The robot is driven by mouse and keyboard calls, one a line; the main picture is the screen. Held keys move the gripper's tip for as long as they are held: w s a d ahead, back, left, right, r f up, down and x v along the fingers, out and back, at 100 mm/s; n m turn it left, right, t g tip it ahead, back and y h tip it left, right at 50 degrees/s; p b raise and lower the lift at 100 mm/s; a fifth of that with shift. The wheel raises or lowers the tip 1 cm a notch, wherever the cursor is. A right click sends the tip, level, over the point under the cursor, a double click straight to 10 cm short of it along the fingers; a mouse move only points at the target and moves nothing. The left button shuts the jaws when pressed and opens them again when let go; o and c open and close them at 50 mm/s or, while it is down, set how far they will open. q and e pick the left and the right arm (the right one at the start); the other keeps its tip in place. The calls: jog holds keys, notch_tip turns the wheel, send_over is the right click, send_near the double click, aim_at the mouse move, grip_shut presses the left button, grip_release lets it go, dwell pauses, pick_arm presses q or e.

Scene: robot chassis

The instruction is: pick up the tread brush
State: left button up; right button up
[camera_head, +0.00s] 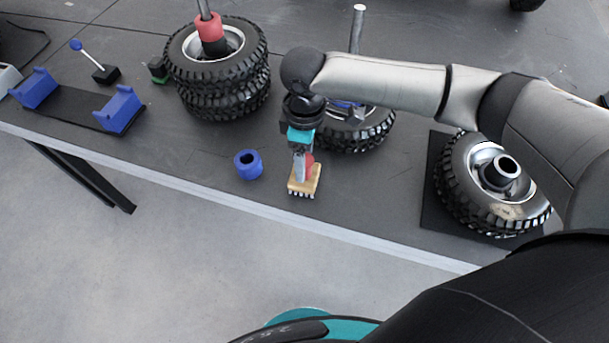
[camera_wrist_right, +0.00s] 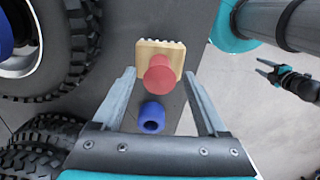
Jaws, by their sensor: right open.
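I cannot see contact. My left gripper (camera_wrist_right: 262,68) shows small at the right of that view, away from the brush; its jaw opening is too small to tell.
A blue ring (camera_head: 248,164) lies just left of the brush. Stacked tyres (camera_head: 222,85) stand behind on the left, a wheel (camera_head: 362,132) close behind my gripper, another wheel (camera_head: 497,205) at right. A blue cradle (camera_head: 78,103) is far left. The front strip between is clear.

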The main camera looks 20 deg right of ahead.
jog(key=shift+f, duration=1.55)
jog(key=shift+c, duration=0.4)
grip_shut()
